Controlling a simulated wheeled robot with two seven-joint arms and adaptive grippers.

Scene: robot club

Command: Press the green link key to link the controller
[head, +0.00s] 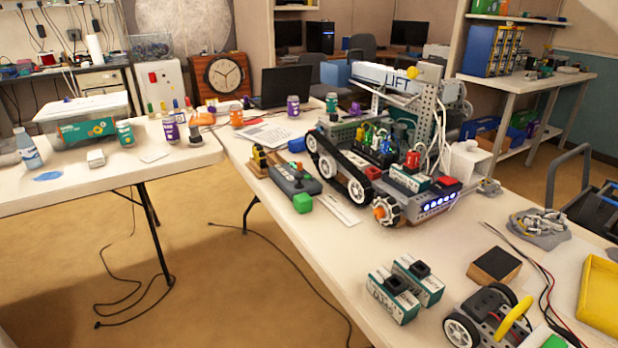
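I cannot tell whether the key is pressed. A wheeled robot model (380,165) with a tall metal frame stands to the right of the controller. A row of bluish-white lights glows on its near side. Neither of my grippers is in view.
A white strip (338,210) lies right of the controller. Two battery-like boxes (405,290), a small wheeled car (487,315) and a yellow tray (600,295) occupy the near right table. A laptop (283,87) stands at the back. The tabletop just in front of the key is clear.

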